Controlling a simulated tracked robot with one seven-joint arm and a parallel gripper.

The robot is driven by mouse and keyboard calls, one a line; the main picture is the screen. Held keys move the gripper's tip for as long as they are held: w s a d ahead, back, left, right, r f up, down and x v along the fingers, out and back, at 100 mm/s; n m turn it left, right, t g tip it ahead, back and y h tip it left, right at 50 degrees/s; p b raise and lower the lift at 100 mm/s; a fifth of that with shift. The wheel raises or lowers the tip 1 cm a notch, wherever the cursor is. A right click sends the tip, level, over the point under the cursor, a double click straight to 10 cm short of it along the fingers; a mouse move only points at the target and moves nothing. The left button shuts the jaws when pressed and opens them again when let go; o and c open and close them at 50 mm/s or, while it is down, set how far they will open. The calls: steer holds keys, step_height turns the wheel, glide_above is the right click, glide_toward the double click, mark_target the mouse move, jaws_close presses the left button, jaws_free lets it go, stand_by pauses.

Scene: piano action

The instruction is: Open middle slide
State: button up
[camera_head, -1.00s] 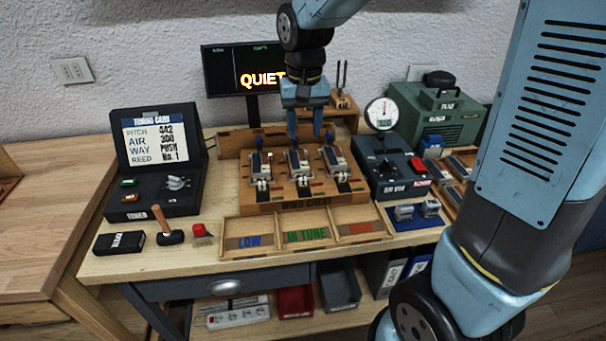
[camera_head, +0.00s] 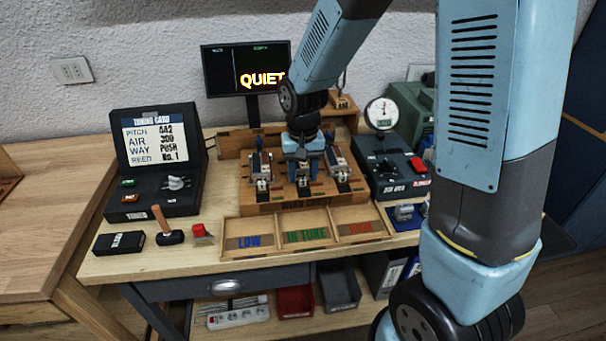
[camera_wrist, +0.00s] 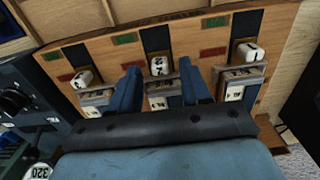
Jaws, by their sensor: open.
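The wind chest (camera_head: 262,202) is a wooden block on the bench with three slide units side by side. In the head view my gripper (camera_head: 303,180) is low over the middle unit and hides most of it. In the wrist view the open fingers of my gripper (camera_wrist: 160,85) stand on either side of the middle slide (camera_wrist: 159,66), whose white numbered block shows between them. I cannot tell whether the fingers touch it.
A three-part tray marked LOW, IN TUNE and HIGH (camera_head: 305,214) lies in front. The tuning card stand (camera_head: 155,165) is at left, with a hammer (camera_head: 168,228) before it. A black gauge box (camera_head: 392,165) is close at right. The screen (camera_head: 247,70) reads QUIET.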

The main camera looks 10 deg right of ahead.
steer(key=shift+f, duration=0.5)
jaws_close()
stand_by(0.4)
